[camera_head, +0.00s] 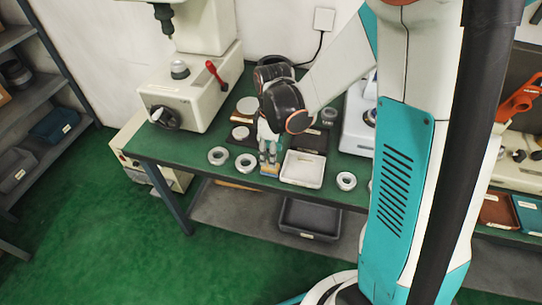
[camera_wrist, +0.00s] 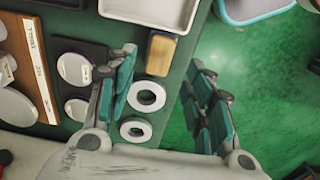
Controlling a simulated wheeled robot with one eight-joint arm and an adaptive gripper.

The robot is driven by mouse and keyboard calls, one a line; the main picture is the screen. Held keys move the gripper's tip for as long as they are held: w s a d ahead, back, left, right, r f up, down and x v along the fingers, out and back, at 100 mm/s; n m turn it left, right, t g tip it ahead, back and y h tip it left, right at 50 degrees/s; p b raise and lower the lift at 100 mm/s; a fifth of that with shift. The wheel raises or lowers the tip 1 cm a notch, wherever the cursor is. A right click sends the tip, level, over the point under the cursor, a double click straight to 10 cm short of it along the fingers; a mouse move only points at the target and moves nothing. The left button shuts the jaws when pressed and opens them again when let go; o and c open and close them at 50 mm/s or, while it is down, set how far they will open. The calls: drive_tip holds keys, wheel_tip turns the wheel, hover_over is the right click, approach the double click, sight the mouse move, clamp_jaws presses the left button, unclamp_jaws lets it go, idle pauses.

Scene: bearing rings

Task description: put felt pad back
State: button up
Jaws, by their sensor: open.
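No felt pad can be told for certain. A small block with a tan face and a yellowish end (camera_wrist: 160,54) lies beside the white tray in the wrist view and may be it. My gripper (camera_wrist: 160,72) is open, its teal-padded fingers wide apart and nothing held between them. The block shows between and beyond the fingers; whether either touches it cannot be told. In the head view my gripper (camera_head: 268,155) points down over the bench's front part, left of the white tray (camera_head: 302,169). It hides much of what lies beneath it there.
Two metal rings (camera_head: 218,156) (camera_head: 246,163) lie near the green bench's front edge; another ring (camera_head: 346,181) lies right of the tray. Dark plates with pale discs (camera_wrist: 74,68) are left of my fingers. A cream press (camera_head: 192,95) stands back left. Open floor lies beyond the edge.

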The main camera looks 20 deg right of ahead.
drive_tip(key=s+r+m+t+p, duration=0.1)
drive_tip(key=s+r+m+t, duration=0.15)
drive_tip(key=r, duration=0.55)
drive_tip(key=s+r+m+t+p, duration=0.1)
drive_tip(key=s+r+m, duration=0.25)
drive_tip(key=r, duration=0.45)
drive_tip(key=s+r+m+t, duration=0.3)
drive_tip(key=s+r+m, duration=0.1)
drive_tip(key=s, duration=0.4)
drive_tip(key=shift+s+r+m, duration=0.4)
drive_tip(key=shift+r, duration=0.05)
